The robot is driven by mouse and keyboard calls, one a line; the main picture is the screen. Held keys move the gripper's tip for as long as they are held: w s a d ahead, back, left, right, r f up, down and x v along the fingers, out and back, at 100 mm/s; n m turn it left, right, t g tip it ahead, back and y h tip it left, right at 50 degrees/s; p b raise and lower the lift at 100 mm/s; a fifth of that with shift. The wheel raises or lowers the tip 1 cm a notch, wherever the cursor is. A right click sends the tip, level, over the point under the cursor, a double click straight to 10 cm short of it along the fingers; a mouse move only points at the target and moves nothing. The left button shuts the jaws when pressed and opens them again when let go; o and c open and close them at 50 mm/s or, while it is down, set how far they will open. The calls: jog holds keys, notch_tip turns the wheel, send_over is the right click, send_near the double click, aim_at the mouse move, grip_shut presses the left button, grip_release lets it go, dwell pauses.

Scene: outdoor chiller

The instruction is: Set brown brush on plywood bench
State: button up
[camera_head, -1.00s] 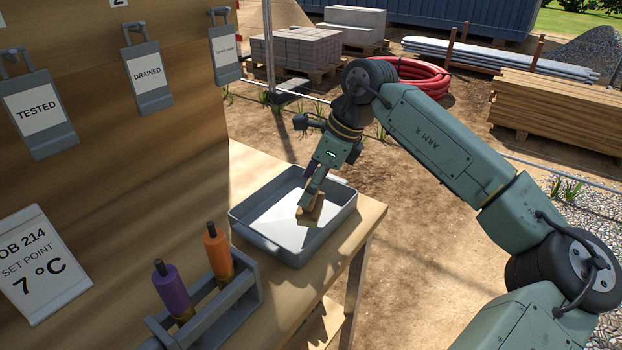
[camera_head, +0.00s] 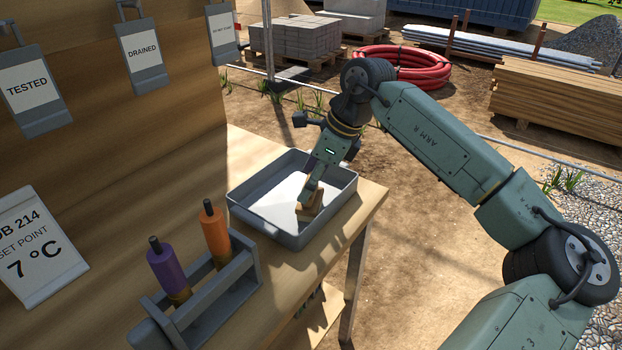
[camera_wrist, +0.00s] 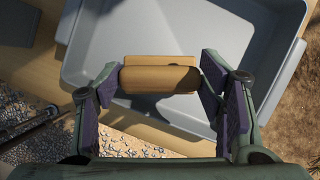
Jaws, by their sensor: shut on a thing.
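The brown brush (camera_head: 311,208) is a tan wooden block inside the grey tray (camera_head: 282,238), near its right side. In the wrist view the brush (camera_wrist: 160,78) lies crosswise between my fingers, with its rounded handle toward me. My gripper (camera_head: 309,197) points down into the tray and is shut on the brush; it also shows in the wrist view (camera_wrist: 162,82). Whether the brush touches the tray floor cannot be told. The plywood bench (camera_head: 300,285) carries the tray near its right edge.
A grey rack (camera_head: 215,305) with a purple bottle (camera_head: 167,268) and an orange bottle (camera_head: 216,235) stands in front of the tray. Hanging tags (camera_head: 142,52) and a set-point sign (camera_head: 38,258) are at left. Bare bench lies between tray and back panel.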

jog(key=o, duration=1.2)
